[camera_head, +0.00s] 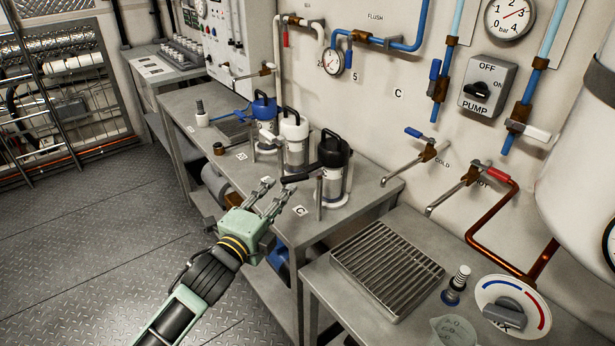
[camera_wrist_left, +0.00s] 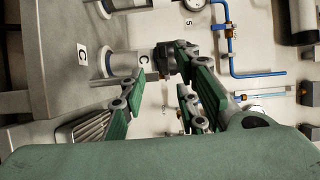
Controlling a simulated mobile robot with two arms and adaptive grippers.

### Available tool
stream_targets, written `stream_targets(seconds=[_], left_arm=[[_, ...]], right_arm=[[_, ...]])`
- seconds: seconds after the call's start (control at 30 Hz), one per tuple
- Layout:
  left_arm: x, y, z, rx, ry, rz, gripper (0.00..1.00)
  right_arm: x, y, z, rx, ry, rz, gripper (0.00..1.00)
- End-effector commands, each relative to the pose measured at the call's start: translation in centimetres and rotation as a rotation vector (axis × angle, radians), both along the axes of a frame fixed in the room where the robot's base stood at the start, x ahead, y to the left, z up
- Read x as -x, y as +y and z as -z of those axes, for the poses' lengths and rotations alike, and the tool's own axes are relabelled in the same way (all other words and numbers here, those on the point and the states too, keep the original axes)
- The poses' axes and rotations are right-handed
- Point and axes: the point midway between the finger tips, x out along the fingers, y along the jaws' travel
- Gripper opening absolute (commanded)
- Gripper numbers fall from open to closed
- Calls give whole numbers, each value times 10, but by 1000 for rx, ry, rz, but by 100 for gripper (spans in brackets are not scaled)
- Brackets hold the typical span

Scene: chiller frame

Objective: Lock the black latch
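The canister with the black lid (camera_head: 333,152) stands upright on the metal bench, beside a tag marked C. Its black latch (camera_head: 296,178) appears as a dark lever sticking out to the left of the lid. My left gripper (camera_head: 277,187) is open and empty, in front of and to the left of this canister, with its fingertips close to the latch. I cannot tell whether they touch. In the left wrist view the canister (camera_wrist_left: 124,64) lies sideways, its black top (camera_wrist_left: 164,62) between the spread fingers (camera_wrist_left: 155,80). My right gripper is not in view.
A white-lidded canister (camera_head: 293,125) and a blue-lidded canister (camera_head: 264,106) stand farther back on the bench (camera_head: 357,205). A grated tray (camera_head: 388,265), a small bottle (camera_head: 457,283) and a dial (camera_head: 512,308) are at the front right. Taps and pipes line the wall.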

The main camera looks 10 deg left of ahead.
Motion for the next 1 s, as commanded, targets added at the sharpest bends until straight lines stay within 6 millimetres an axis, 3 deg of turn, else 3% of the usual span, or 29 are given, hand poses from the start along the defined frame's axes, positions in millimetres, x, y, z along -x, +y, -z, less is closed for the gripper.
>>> stream_targets(seconds=[0.17, 0.5, 0.9, 1.0], left_arm=[[-15, -5, -7, -9, -13, 3, 29], [-65, -14, -6, -7, -11, 2, 29], [-75, -17, -5, -7, -10, 4, 29], [-75, -17, -5, -7, -10, 4, 22]], right_arm=[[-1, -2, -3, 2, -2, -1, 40], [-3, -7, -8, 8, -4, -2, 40], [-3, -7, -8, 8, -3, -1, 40], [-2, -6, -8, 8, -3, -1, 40]])
